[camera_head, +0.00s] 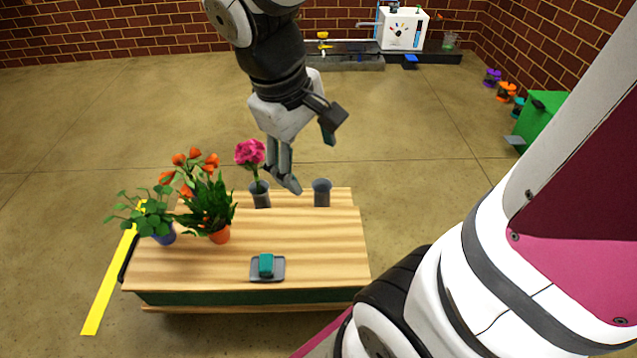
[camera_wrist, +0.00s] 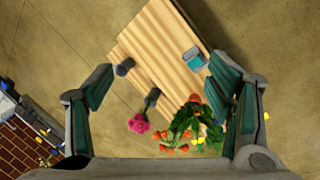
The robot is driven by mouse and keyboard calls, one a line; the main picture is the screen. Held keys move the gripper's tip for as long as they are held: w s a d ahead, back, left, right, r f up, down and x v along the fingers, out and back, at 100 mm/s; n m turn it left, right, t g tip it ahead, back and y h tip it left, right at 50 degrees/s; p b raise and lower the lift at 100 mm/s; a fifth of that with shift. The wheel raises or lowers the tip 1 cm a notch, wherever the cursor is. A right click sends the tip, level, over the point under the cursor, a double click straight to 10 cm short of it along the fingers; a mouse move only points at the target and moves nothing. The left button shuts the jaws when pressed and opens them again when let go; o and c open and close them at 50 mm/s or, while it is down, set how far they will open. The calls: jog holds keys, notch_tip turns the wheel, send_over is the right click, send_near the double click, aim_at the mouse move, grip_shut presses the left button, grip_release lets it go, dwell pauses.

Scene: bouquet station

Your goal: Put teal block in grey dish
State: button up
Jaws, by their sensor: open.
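The teal block (camera_head: 266,265) rests in the small grey dish (camera_head: 258,277) near the front edge of the wooden table. In the wrist view the block (camera_wrist: 195,59) also sits within the dish (camera_wrist: 187,53). My gripper (camera_head: 284,183) is above the back part of the table, between the pink flower and the empty grey vase. It is well apart from the block. In the wrist view its two fingers (camera_wrist: 165,105) are spread wide with nothing between them.
A grey vase with a pink flower (camera_head: 250,152) and an empty grey vase (camera_head: 322,193) stand at the back. Potted plants (camera_head: 208,207) with green leaves and orange flowers fill the table's left side. The table's right side (camera_head: 335,240) is clear.

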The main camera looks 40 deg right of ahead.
jog(key=s+a+r+m+y, duration=0.1)
jog(key=s+a+r, duration=0.1)
jog(key=s, duration=0.6)
jog(key=s+a+r+m+y, duration=0.1)
jog(key=s+a+r+y, duration=0.1)
jog(key=s, duration=0.6)
jog(key=shift+a, duration=0.9)
